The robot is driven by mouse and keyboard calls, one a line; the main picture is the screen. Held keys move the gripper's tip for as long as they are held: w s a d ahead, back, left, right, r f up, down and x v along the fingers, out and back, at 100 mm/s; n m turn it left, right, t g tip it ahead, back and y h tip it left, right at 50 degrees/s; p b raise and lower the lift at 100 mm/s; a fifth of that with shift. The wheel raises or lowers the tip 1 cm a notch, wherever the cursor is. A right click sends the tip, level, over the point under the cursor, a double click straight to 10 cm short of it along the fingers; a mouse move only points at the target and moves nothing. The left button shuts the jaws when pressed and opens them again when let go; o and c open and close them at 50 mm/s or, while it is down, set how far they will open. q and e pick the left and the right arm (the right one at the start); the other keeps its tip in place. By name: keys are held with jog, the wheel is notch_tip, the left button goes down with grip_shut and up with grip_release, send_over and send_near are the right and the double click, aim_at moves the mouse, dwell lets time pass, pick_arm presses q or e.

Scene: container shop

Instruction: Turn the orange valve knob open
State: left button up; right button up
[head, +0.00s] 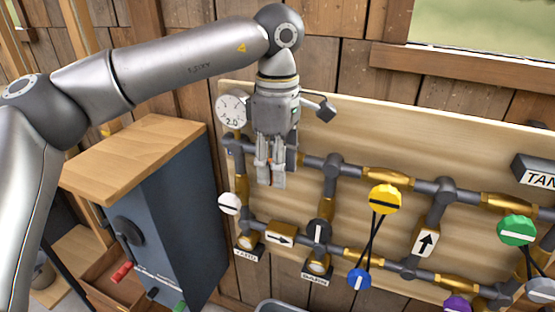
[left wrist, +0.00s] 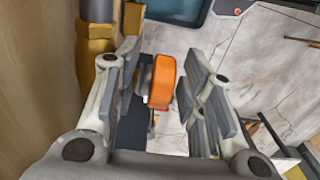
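The orange valve knob (left wrist: 162,82) shows in the left wrist view between the two fingers of my left gripper (left wrist: 168,98). It stands close to the left finger, and a clear gap separates it from the right finger. Whether it touches the left finger I cannot tell. In the head view my left gripper (head: 271,178) points down in front of the upper left of the pipe board and mostly or wholly hides the orange knob. The gripper is open and holds nothing. My right gripper is in neither view.
The wooden board (head: 380,140) carries grey and brass pipes. A round gauge (head: 232,108) sits beside the gripper. White (head: 229,204), yellow (head: 385,200), blue (head: 359,279) and green (head: 516,230) knobs stand out from it. A dark cabinet (head: 165,215) with a wooden top stands left.

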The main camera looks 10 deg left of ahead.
pick_arm(q)
jog(key=shift+s, duration=0.25)
jog(key=shift+c, duration=0.5)
jog(key=shift+w+f, duration=0.1)
jog(key=shift+c, duration=2.5)
grip_shut()
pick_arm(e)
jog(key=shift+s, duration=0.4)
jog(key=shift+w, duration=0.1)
